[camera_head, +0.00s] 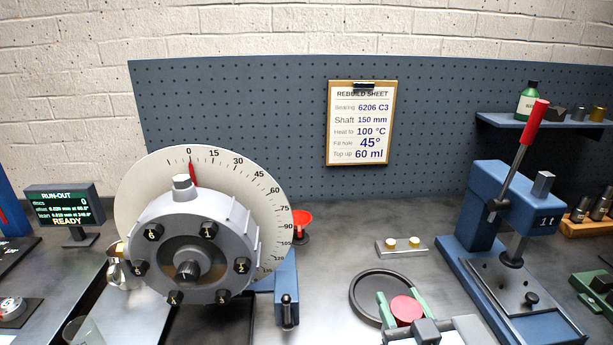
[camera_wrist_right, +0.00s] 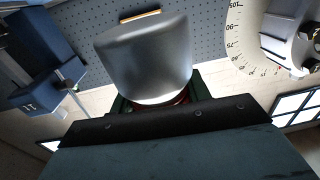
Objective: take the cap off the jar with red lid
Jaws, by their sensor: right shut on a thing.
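The red lid (camera_head: 406,309) shows at the bottom of the head view, between the two green fingers of my right gripper (camera_head: 404,312). In the right wrist view, which appears upside down, the grey, see-through jar (camera_wrist_right: 145,60) extends away from the gripper. A thin red edge of the lid (camera_wrist_right: 170,101) shows at the fingers (camera_wrist_right: 160,105). My right gripper is shut on the lid end. The jar's far end shows against the pegboard, with no surface touching it there. The head view hides the jar's body. My left gripper is not in view.
A round black dish (camera_head: 356,306) lies just behind the lid. A blue press (camera_head: 470,222) with a red-handled lever stands at right. The rotor with its dial (camera_head: 150,180) stands at left. A small plate (camera_head: 388,252) with two yellowish pegs lies behind the dish.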

